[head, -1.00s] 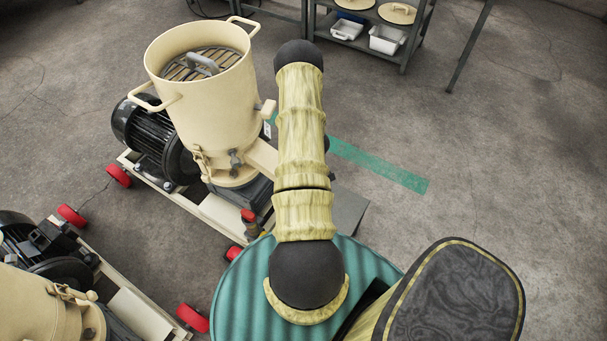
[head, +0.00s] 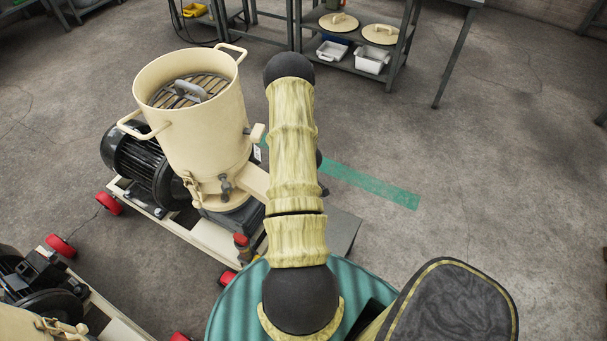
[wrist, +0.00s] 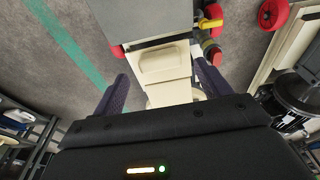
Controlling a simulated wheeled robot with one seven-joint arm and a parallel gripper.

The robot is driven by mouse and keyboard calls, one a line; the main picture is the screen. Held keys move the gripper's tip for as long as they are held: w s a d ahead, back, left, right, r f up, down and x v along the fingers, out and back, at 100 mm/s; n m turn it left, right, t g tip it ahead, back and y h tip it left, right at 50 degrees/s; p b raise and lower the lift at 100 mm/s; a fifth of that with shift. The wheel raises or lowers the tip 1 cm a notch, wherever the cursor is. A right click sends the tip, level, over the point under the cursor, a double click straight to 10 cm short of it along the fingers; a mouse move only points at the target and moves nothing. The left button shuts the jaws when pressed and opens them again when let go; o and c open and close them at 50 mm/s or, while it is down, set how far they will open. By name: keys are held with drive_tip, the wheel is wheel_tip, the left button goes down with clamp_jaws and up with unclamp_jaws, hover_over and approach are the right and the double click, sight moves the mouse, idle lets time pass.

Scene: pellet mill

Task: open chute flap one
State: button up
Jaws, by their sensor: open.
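The pellet mill (head: 195,110) is a cream drum with two handles, and a cream chute (head: 256,180) slopes from its lower right side. In the wrist view a cream chute part with a raised block (wrist: 163,62) lies between my fingers, in line with them. I cannot tell for sure whether this block is the flap. My gripper (wrist: 161,72) is open, with one dark finger on each side of the chute and nothing held. Contact with the chute cannot be made out. In the head view my arm hides the gripper and the chute's end.
A second mill (head: 20,325) stands at the lower left. Red wheels (head: 109,203) and a cream base frame (head: 185,225) stick out low. A shelf (head: 345,52) with lids and white bins stands behind. Floor at right is clear.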

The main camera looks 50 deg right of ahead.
wheel_tip(320, 180, up, 13)
drive_tip(key=s+p, duration=0.2)
drive_tip(key=p, duration=0.1)
drive_tip(key=shift+s+d+r+p, duration=0.15)
drive_tip(key=shift+s+p, duration=0.05)
drive_tip(key=shift+p, duration=0.2)
drive_tip(key=w+a+r+m+t+h, duration=0.1)
drive_tip(key=w+a+r, duration=0.5)
drive_tip(key=a+r, duration=0.15)
drive_tip(key=w+a+r+h, duration=0.2)
drive_tip(key=w+a+r, duration=0.4)
drive_tip(key=r, duration=0.3)
drive_tip(key=s+a+r+y, duration=0.1)
drive_tip(key=s+a+r, duration=0.1)
drive_tip(key=a, duration=0.5)
drive_tip(key=s+a+r+y, duration=0.1)
drive_tip(key=s+a+r, duration=0.2)
drive_tip(key=a, duration=0.4)
drive_tip(key=s+a+r, duration=0.3)
drive_tip(key=a, duration=0.4)
drive_tip(key=shift+a+r+m+y, duration=0.2)
drive_tip(key=shift+r+m+y, duration=0.1)
drive_tip(key=shift+y, duration=0.1)
